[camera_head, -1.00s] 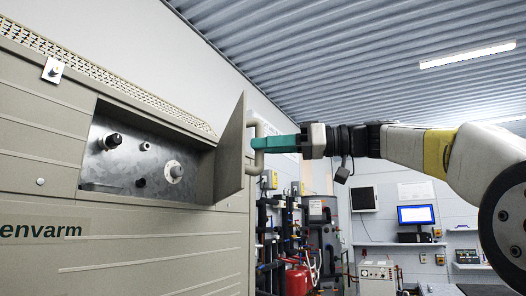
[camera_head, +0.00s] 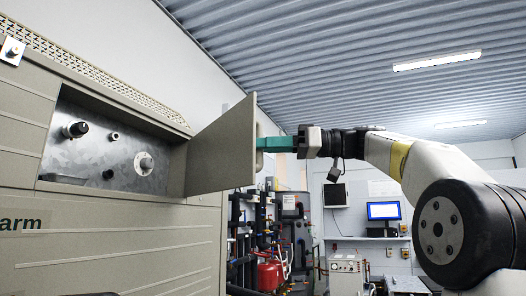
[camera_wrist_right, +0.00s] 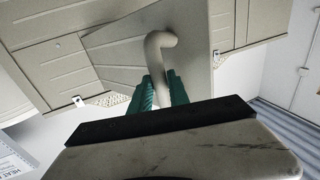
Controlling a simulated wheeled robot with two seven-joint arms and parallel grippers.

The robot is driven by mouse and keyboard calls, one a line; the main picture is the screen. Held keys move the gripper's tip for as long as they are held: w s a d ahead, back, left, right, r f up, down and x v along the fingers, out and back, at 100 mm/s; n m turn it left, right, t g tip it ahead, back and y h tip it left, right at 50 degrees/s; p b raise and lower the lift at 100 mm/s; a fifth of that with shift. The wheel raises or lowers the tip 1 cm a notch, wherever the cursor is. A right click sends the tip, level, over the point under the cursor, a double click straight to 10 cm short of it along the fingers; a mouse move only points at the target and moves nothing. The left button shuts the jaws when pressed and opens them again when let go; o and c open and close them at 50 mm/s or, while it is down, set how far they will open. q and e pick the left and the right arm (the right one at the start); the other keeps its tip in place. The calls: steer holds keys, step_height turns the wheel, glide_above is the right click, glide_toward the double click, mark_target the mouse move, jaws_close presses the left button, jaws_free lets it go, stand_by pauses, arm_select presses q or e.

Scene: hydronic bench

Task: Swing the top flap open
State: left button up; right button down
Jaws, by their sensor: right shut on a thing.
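The top flap (camera_head: 222,149) of the beige cabinet stands swung out from its opening, hinged at the opening's right side. The metal recess (camera_head: 98,148) behind it is exposed, with several knobs and fittings. My right gripper (camera_head: 268,144) comes in from the right and is shut on the flap's handle. In the right wrist view, the handle (camera_wrist_right: 155,58) is a curved beige bar between the green fingers of the gripper (camera_wrist_right: 160,90). The handle is partly hidden by the fingers in the head view. My left gripper is not in view.
The cabinet front (camera_head: 120,240) fills the left side. Pipes and a red vessel (camera_head: 268,274) stand behind the flap, with a monitor (camera_head: 383,211) on a shelf farther back. The space between the flap and the back wall looks open.

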steer(key=w+d, duration=0.6)
steer(key=w, duration=0.1)
steer(key=shift+w, duration=0.2)
steer(key=shift+f, duration=0.1)
steer(key=c, duration=1.2)
jaws_free()
steer(key=shift+s+d, duration=0.1)
steer(key=shift+o, duration=0.2)
